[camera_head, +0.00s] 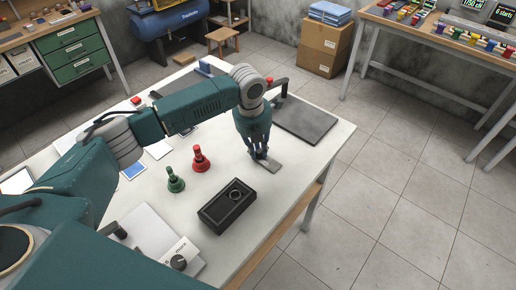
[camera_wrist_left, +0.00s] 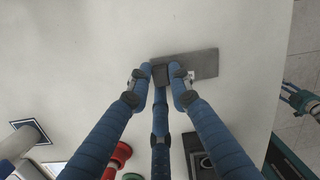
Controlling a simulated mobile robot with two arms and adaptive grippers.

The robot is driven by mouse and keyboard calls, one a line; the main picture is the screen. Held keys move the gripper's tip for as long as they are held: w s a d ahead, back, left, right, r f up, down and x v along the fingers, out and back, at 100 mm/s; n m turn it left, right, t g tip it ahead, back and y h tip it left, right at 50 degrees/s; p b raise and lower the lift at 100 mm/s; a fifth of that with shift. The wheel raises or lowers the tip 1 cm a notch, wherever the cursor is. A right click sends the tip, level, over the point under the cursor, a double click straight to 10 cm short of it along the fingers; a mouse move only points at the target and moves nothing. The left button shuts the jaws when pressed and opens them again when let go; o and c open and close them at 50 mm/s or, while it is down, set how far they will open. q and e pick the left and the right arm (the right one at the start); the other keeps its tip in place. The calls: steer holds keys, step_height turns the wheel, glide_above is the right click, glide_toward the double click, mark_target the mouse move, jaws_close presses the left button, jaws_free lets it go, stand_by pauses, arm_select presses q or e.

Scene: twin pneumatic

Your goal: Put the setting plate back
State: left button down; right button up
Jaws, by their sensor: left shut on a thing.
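The setting plate, a small flat grey plate (camera_head: 271,166), is at my left gripper (camera_head: 259,154), right of the middle of the white table. In the left wrist view the grey plate (camera_wrist_left: 203,64) reaches out to the right from between the blue fingers (camera_wrist_left: 168,75), which are shut on one end of it. The plate is flat and close to the tabletop; I cannot tell whether it touches. Blue fingers, seemingly my right gripper (camera_wrist_left: 300,97), show at the right edge of the left wrist view, over the floor; their opening is unclear.
A black block with a round recess (camera_head: 228,206) lies nearer on the table (camera_head: 215,258). Red (camera_head: 200,160) and green (camera_head: 175,181) knobbed pieces stand to the left. A dark flat slab (camera_head: 308,122) is at the back right. The tabletop around the plate is clear.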

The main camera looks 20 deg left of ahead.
arm_select(q)
steer(key=c, duration=1.6)
jaws_free()
steer(key=shift+f, duration=0.15)
steer(key=shift+r, duration=0.45)
steer(key=r, duration=0.3)
steer(key=s+r+b, duration=0.1)
steer(key=r, duration=0.3)
steer(key=r+b, duration=0.1)
steer(key=r, duration=0.3)
steer(key=shift+s+a+r, duration=0.2)
steer(key=shift+s+a, duration=0.1)
